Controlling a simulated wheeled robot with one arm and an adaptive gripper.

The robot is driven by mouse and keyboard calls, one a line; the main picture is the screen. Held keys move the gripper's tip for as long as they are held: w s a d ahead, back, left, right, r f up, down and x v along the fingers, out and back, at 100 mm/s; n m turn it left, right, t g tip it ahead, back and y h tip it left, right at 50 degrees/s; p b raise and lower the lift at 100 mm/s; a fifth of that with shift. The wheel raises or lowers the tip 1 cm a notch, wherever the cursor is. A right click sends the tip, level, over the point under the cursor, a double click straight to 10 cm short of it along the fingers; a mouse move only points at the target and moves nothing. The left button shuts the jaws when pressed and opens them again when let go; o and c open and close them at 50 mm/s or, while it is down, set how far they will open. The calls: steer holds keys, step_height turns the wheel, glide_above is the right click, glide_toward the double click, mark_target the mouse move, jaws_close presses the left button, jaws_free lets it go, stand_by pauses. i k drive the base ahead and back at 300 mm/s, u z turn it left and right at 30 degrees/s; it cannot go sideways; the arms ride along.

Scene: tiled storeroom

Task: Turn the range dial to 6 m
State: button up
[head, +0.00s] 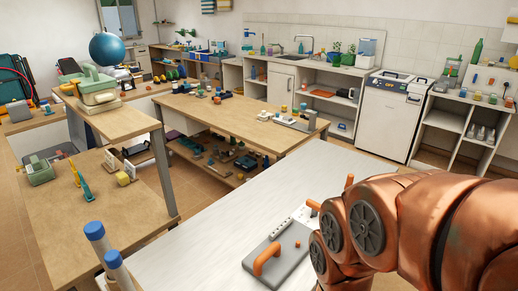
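No dial with readable range marks can be made out in the head view. On the pale table in front of me lies a flat grey panel (262,275) with an orange arched handle (267,260) and a small orange knob (298,244). A light strip with small dark marks (281,229) lies at its far side, too small to read. Other orange parts (313,205) stick out beside my copper arm, which hides what is behind it at the lower right. My gripper is not in view.
The pale table (235,205) is bare left of the panel. Two upright cylinders with blue tops (95,231) stand at the lower left. A wooden workbench (225,112) with small items stands beyond, and a wooden table (110,215) stands at left. Counters line the back wall.

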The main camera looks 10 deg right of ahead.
mark_target(315, 206)
steer(key=z, duration=0.55)
steer(key=k, duration=0.45)
steer(key=z, duration=0.6)
steer(key=i, duration=0.8)
steer(key=u, duration=1.7)
